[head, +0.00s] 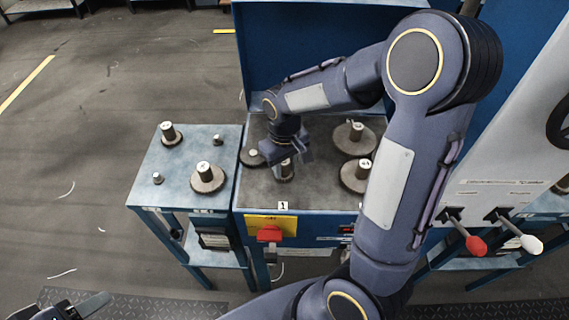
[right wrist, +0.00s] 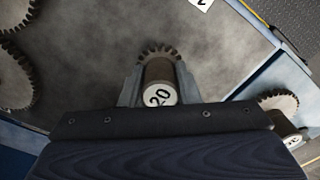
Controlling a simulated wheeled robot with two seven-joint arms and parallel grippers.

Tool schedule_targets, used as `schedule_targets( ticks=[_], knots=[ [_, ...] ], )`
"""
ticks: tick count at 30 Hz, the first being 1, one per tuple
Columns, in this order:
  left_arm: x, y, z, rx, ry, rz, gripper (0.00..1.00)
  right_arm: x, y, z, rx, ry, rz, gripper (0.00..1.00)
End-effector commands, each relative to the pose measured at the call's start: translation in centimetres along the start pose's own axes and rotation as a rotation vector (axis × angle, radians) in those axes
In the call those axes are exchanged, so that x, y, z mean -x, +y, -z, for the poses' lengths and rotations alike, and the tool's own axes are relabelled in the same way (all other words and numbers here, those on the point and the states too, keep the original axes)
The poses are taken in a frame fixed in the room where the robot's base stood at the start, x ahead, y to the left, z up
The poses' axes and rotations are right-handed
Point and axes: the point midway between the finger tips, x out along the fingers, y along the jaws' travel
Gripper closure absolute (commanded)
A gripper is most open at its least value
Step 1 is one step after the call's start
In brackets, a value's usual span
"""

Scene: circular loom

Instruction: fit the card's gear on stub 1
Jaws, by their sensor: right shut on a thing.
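My right gripper (head: 285,162) is over the blue-framed grey bench top (head: 312,196), behind the small label "1" (head: 283,205). It is shut on a small gear with a dark hub, whose white end reads "20" (right wrist: 160,94); in the head view the gear (head: 285,175) shows just below the fingers. In the right wrist view its teeth show beyond the hub, between the fingers. Stub 1 is not visible, and I cannot tell whether the gear is around it. The card (head: 270,222) may be the yellow plate on the bench front. My left gripper (head: 75,309) is partly cut off at bottom left.
Gears stand on the bench at left (head: 252,157) and right (head: 355,138), (head: 355,178). A side table (head: 180,192) at left carries gears (head: 207,178) and small posts. Red and white levers (head: 476,244) stick out at right.

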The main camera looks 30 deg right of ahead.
Motion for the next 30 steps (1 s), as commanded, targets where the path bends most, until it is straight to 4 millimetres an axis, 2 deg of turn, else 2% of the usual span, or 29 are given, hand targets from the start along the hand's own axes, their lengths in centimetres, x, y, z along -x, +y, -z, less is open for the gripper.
schedule_targets(
  ticks=[1,2,7,17,30],
  knots=[
    [-0.2,-0.1,-0.1,0.0,0.0,0.0,0.45,-0.3,0.0,0.0,0.0,0.0,0.0,1.0],
    [-0.1,-0.1,-0.1,0.0,0.0,0.0,0.45,-0.1,0.0,0.0,0.0,0.001,0.0,0.68],
    [-0.1,0.0,0.0,0.0,0.0,0.0,0.45,-0.1,0.0,0.0,0.0,0.001,0.0,0.46],
    [-0.1,0.0,0.0,0.0,0.0,0.0,0.45,0.2,0.0,0.0,0.0,0.002,0.0,0.46],
    [-0.2,-0.1,-0.1,0.0,0.0,0.0,0.45,6.8,0.0,0.1,0.001,0.004,0.0,0.46]
  ],
)
